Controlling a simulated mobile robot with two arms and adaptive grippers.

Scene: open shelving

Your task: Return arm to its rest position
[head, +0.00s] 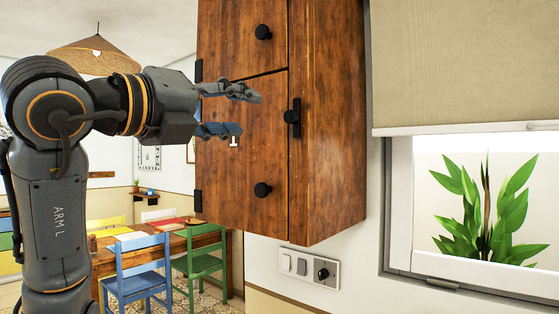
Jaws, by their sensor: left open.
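My left arm, marked "ARM L", rises at the left of the head view and bends over to the right. Its gripper (234,111) is open, with one finger above the other and a gap between them. Nothing shows between the fingers. The gripper is in front of the brown wooden cabinet (335,130), over its door front. I cannot tell how far the fingertips are from the wood. My right gripper is not in view.
The wall cabinet has black knobs (263,190) and a black latch (293,117), and its doors look shut. A switch panel (309,267) is below it. A window with a blind (460,65) is at the right. A table and a blue chair (140,268) stand behind the arm.

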